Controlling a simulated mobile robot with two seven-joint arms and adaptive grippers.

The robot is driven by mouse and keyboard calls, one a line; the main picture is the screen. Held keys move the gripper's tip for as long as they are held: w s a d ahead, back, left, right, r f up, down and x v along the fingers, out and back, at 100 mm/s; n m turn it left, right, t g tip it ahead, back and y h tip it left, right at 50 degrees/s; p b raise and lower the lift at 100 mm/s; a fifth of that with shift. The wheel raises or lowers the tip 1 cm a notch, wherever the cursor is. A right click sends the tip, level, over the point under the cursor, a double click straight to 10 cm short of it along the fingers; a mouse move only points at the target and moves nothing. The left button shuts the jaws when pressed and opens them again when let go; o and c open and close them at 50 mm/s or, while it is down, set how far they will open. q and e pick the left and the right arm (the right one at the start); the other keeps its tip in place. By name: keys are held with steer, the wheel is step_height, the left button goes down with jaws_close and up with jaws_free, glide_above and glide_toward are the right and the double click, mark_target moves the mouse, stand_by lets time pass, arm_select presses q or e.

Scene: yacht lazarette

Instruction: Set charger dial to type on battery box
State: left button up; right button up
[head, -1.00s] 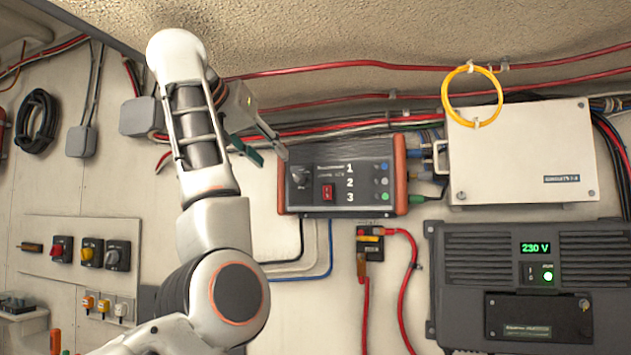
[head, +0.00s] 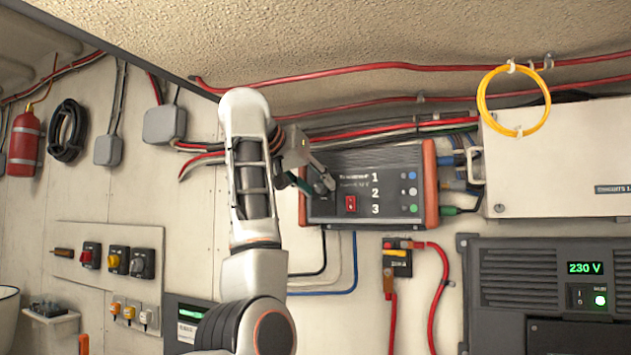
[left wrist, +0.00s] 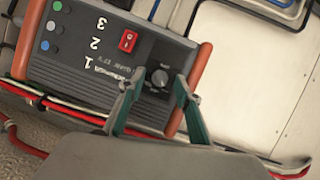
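The charger (head: 378,160) is a dark wall unit with orange ends, a red switch (head: 351,204) and the numbers 1, 2, 3 beside coloured dots. Its dark round dial (left wrist: 160,77) shows in the left wrist view between my fingertips. My left gripper (head: 312,182) is at the charger's left side, partly hiding the dial in the head view. In the left wrist view the green fingers of my left gripper (left wrist: 157,86) are apart, one on each side of the dial; contact cannot be told. The dial's setting is unclear. My right gripper is not in view.
A yellow cable loop (head: 483,106) hangs there. Red cables run above. A 230 V inverter (head: 545,285) sits below right.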

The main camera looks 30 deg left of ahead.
arm_select(q)
jaws_close()
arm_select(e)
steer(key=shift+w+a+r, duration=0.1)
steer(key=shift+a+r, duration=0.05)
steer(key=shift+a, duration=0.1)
